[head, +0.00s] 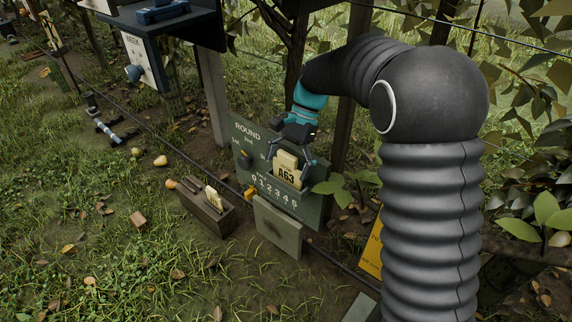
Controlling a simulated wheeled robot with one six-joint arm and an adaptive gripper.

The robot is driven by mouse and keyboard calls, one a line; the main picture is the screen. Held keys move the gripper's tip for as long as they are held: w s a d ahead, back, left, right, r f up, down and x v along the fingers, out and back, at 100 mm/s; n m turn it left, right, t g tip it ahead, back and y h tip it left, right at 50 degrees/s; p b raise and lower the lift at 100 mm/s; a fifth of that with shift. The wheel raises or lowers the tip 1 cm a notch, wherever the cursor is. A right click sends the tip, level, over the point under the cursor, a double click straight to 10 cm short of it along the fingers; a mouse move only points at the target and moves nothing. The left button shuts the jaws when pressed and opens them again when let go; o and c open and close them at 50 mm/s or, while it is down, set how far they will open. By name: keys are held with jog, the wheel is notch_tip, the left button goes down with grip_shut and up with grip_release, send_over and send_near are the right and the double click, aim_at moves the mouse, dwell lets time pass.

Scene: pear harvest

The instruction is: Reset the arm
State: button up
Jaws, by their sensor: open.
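My gripper (292,158) is at the end of my arm, in front of the green board marked "ROUND" (312,217). Its dark fingers are spread to either side of a pale yellow card marked "A63" (287,175), which stands at the board. The fingers look apart from each other. Whether a fingertip touches the card is too small to tell. My arm's grey ribbed links fill the right side of the head view and hide part of the ground and plants behind.
A wooden box with a card (206,216) sits left of the board. A grey-green panel (278,228) stands below it. A dark shelf (178,22) is on a post at upper left. Yellow fruits (160,161) lie on the grass. Wires and leafy branches surround the arm. Open grass lies at lower left.

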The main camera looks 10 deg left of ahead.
aim_at(286, 155)
jog(key=shift+r+p, duration=1.9)
jog(key=shift+r, duration=0.6)
